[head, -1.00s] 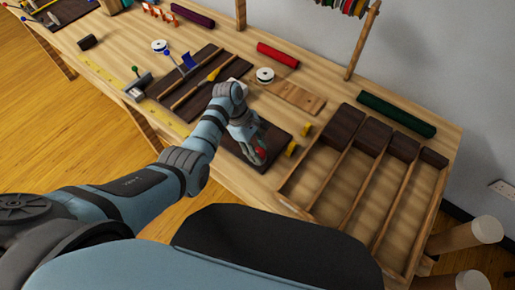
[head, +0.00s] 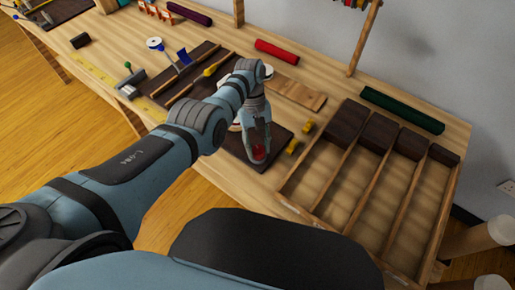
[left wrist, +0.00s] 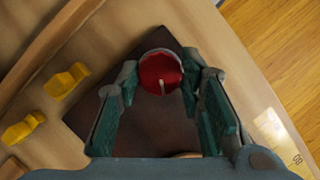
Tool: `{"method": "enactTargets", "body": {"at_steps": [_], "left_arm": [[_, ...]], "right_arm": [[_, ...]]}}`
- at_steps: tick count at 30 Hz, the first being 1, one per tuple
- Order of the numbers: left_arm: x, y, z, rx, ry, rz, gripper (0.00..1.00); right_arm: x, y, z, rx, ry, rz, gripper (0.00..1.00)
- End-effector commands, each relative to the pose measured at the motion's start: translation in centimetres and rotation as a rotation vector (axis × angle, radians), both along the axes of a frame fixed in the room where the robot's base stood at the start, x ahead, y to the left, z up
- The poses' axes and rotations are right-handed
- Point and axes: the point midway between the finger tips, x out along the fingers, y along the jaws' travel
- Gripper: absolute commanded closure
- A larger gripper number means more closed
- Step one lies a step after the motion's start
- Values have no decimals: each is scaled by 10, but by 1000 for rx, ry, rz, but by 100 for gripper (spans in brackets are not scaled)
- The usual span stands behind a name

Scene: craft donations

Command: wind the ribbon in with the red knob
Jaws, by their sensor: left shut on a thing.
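The red knob (head: 258,152) is on a dark brown board (head: 236,146) near the front edge of the bench. My left gripper (head: 257,150) comes down on it from above, with its fingers on either side of it. In the left wrist view the round red knob (left wrist: 160,72), with a short white mark, sits between the fingertips (left wrist: 160,76), which are shut on it. My arm and gripper hide part of the board and whatever stands behind the knob. I cannot make out the ribbon being wound. My right gripper is out of view.
Two yellow pieces (head: 308,126) stand just right of the board. A wooden tray with long compartments (head: 285,207) lies further right. A red roll (head: 277,51) and a green roll (head: 402,110) lie at the back. A yellow ruler (head: 96,74) runs along the front left.

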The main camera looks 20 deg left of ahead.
Motion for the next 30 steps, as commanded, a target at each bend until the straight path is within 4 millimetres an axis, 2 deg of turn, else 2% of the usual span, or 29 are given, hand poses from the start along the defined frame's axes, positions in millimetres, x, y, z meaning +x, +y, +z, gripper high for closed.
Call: {"method": "enactTargets", "body": {"at_steps": [6,22,23,24,27,30], "left_arm": [[-1,0,-3,0,3,-77,94],[-1,-1,-1,1,5,-106,94],[-1,-1,-1,1,5,-106,64],[-1,-1,-1,0,6,-106,58],[-1,-1,-1,0,3,-106,46],[-1,-1,-1,0,2,-105,46]], "right_arm": [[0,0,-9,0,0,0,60],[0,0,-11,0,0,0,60],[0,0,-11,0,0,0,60],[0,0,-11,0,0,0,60],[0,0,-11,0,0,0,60],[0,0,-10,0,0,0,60]]}}
